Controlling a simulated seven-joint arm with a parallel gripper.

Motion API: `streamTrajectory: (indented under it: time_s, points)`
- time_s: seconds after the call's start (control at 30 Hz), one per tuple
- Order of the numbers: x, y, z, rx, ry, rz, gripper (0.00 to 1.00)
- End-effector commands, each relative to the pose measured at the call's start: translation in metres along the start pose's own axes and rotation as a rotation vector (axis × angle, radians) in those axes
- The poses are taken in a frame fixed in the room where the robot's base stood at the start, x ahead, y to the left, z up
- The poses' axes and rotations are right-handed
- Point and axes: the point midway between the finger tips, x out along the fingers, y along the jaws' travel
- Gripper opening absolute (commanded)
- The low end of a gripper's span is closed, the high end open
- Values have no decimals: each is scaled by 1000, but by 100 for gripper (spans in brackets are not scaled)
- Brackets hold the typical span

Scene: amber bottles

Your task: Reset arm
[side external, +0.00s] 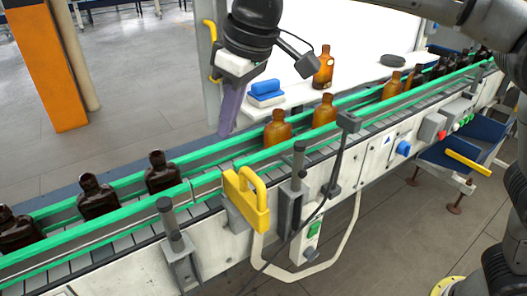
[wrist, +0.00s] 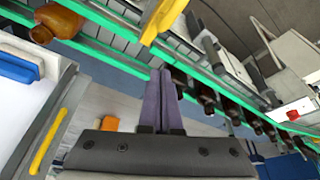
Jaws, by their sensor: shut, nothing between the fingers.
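My gripper (side external: 228,122) hangs over the far rail of the conveyor in the side external view, its purple fingers pointing down and pressed together with nothing held. In the wrist view the closed fingers (wrist: 160,80) reach toward the green rail. Amber bottles stand on the conveyor (side external: 222,168) to the right of my gripper, the nearest one (side external: 277,130) close by and another (side external: 324,110) behind it. Dark bottles stand to its left, the nearest one (side external: 162,172) upright. One amber bottle (side external: 323,68) stands off the belt on the white table (side external: 357,87).
A yellow handle (side external: 248,200) rises at the conveyor's near side. A blue-topped block (side external: 266,92) and a dark round object (side external: 393,60) sit on the white table. Blue bins (side external: 448,153) hang at the right. Green rails line both belt edges.

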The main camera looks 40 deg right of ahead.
Motion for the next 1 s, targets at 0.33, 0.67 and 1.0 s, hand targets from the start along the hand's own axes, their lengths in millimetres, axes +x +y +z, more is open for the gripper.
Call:
streamTrajectory:
  time_s: [0.33,0.67,1.0]
  points:
    - [-73,77,36,153,104,44,0]
    - [-109,143,186,362,177,130,0]
    - [-51,140,329,485,198,197,0]
